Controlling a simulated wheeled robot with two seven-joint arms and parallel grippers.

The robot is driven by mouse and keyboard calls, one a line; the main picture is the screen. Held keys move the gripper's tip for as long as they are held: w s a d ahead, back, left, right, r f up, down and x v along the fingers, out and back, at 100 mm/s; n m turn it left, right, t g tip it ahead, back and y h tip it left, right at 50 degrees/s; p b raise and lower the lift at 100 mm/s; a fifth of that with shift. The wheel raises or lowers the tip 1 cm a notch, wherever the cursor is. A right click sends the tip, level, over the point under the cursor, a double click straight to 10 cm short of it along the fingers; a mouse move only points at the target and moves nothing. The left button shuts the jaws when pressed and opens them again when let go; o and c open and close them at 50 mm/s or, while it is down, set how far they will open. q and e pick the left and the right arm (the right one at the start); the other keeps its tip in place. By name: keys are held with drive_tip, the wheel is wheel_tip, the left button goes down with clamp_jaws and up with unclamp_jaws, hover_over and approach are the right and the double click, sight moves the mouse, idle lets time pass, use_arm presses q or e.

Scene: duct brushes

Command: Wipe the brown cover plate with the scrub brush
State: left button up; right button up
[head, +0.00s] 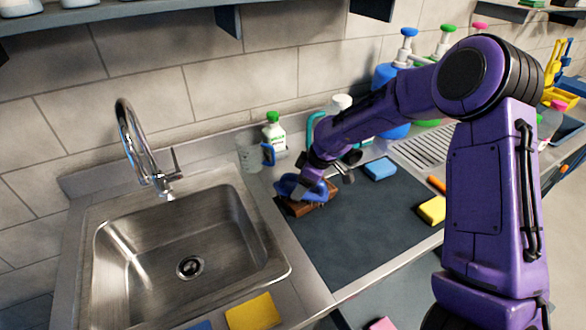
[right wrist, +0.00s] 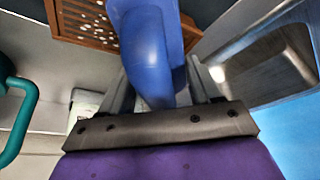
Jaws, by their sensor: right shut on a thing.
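The brown cover plate (head: 322,207) lies on the dark mat beside the sink's right rim, partly hidden under the brush and my gripper. In the right wrist view the brown cover plate (right wrist: 75,22) shows slats and several white spots. The blue scrub brush (head: 290,186) is in my right gripper (head: 312,181), over the plate's upper left part. In the right wrist view the brush's blue handle (right wrist: 148,60) runs between the fingers. I cannot tell whether the bristles touch the plate. My left gripper is not in view.
The sink (head: 140,245) with its faucet (head: 130,140) is at left. Bottles (head: 273,132) and a blue mug (head: 268,154) stand behind the plate. Blue (head: 380,168) and yellow (head: 432,210) sponges lie right. Another yellow sponge (head: 252,312) is at the front. The mat's middle (head: 365,225) is clear.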

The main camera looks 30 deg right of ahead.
drive_tip(key=d, duration=0.4)
drive_tip(key=shift+w+d+f+b, duration=0.1)
drive_tip(key=shift+d+b, duration=0.3)
drive_tip(key=shift+w+d+b, duration=0.1)
drive_tip(key=shift+d+b, duration=0.25)
drive_tip(key=shift+d, duration=2.2)
drive_tip(key=shift+a+b, duration=0.15)
drive_tip(key=shift+b, duration=0.2)
drive_tip(key=shift+a, duration=0.5)
drive_tip(key=shift+a+p, duration=0.45)
drive_tip(key=shift+a, duration=1.4)
drive_tip(key=shift+s+a+p, duration=0.15)
drive_tip(key=shift+a+p, duration=0.2)
drive_tip(key=shift+a, duration=1.35)
drive_tip(key=shift+s+a+p, duration=0.15)
drive_tip(key=shift+a+p, duration=0.15)
drive_tip(key=shift+a, duration=1.4)
drive_tip(key=r+p, duration=0.1)
drive_tip(key=a+r+p, duration=0.1)
drive_tip(key=r, duration=0.1)
drive_tip(key=shift+p, duration=0.3)
wheel_tip(320, 180, up, 5)
drive_tip(key=p, duration=0.5)
drive_tip(key=shift+r, duration=0.15)
